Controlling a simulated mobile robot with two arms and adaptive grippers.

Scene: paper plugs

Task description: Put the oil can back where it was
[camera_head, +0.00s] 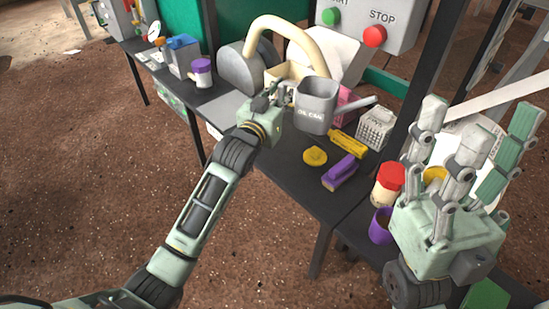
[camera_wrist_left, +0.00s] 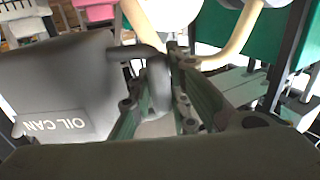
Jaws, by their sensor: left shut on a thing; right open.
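The grey oil can (camera_head: 317,101), labelled "OIL CAN", is held over the dark table with its spout out to the right. My left gripper (camera_head: 277,98) is at the can's left side, shut on its handle. In the left wrist view the can (camera_wrist_left: 60,85) fills the left, and its handle passes between the fingers of my left gripper (camera_wrist_left: 165,95). I cannot tell whether the can's base touches the table. My right gripper (camera_head: 475,150) is open and empty, fingers up, at the right.
A yellow round lid (camera_head: 315,156), a yellow box (camera_head: 347,143), a purple-and-yellow block (camera_head: 340,173) and a white basket (camera_head: 376,128) stand near the can. A red-lidded jar (camera_head: 387,185) is beside my right gripper. A cream curved pipe (camera_head: 290,30) rises behind the can.

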